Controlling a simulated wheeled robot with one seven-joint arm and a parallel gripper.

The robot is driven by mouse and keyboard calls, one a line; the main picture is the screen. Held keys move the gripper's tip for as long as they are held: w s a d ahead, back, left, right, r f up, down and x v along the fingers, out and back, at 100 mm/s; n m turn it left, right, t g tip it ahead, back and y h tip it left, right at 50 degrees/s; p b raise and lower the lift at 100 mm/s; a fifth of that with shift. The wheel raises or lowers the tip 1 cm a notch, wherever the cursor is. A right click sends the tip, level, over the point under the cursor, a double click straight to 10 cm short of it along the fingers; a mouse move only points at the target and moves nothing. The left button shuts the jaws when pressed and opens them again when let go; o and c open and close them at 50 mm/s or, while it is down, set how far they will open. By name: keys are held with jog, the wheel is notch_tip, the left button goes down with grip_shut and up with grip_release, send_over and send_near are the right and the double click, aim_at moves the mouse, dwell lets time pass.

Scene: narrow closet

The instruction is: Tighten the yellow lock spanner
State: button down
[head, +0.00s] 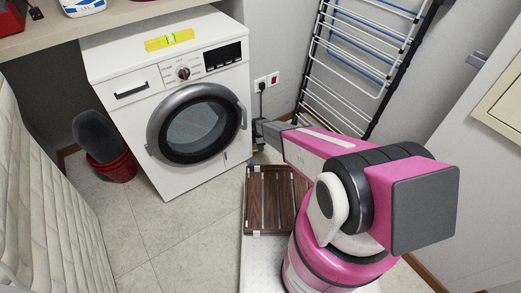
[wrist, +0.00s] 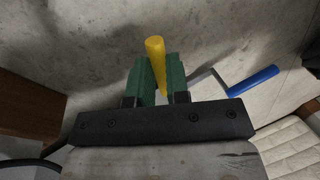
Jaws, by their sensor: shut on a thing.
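A yellow handle (wrist: 155,50), which looks like the lock spanner, stands between the green fingers of my gripper (wrist: 158,72) in the wrist view. My gripper is shut on it, and its rounded end sticks out past the fingertips. What the handle joins onto is hidden behind the gripper. In the head view my gripper (head: 259,132) is small and partly hidden by my arm, low beside the right side of the washing machine (head: 122,75). The yellow spanner cannot be made out there.
A cranked metal bar with a blue handle (wrist: 252,81) lies close right of my gripper. In the head view, a slatted wooden rack (head: 268,205), a drying rack (head: 365,55) and a wall socket (head: 273,79) are nearby. A yellow level (head: 170,40) lies on the washing machine.

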jog(key=shift+w, duration=0.1)
dwell(0.3)
jog(key=c, duration=1.1)
grip_release()
jog(key=v, duration=1)
jog(key=shift+r, duration=0.45)
jog(key=shift+a, duration=0.1)
jog(key=s+d+r+m+t, duration=0.1)
jog(key=s+d+r+m, duration=0.5)
jog(key=s+r, duration=0.3)
jog(key=s+d+r+m+t, duration=0.1)
jog(key=s+d+r+m, duration=0.6)
jog(key=r, duration=1)
jog(key=s+d+r+m+t, duration=0.1)
jog(key=s+d+r+m, duration=0.5)
jog(key=s+r, duration=0.7)
jog(key=shift+d+r+m+y, duration=0.35)
jog(key=shift+r+m, duration=0.15)
jog(key=shift+m, duration=0.4)
